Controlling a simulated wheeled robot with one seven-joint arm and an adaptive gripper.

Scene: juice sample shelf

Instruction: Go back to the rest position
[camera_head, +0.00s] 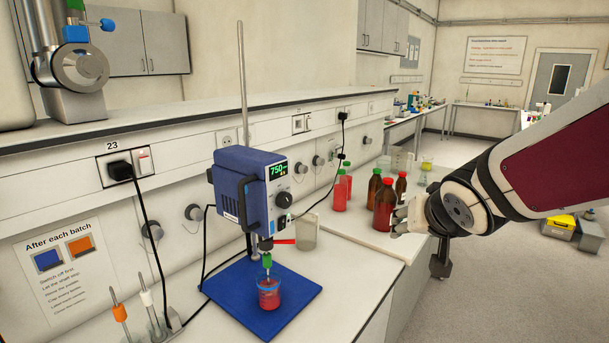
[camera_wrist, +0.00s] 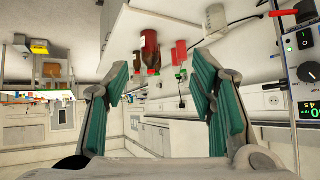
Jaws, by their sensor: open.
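My gripper (camera_wrist: 160,95) shows in the wrist view with its two green-padded fingers spread apart and nothing between them. In the head view my gripper (camera_head: 400,220) is at the right, in front of the bench and close to the brown bottles. From this angle I cannot tell whether it touches a bottle. My arm reaches in from the right edge. The wrist view is upside down, with the bench hanging from the top.
A blue stirrer (camera_head: 252,190) reading 750 stands over a beaker of red liquid (camera_head: 268,292) on a blue base plate (camera_head: 240,305). Brown bottles (camera_head: 384,205) and red bottles (camera_head: 340,190) stand behind. An empty beaker (camera_head: 306,232) is beside the stirrer.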

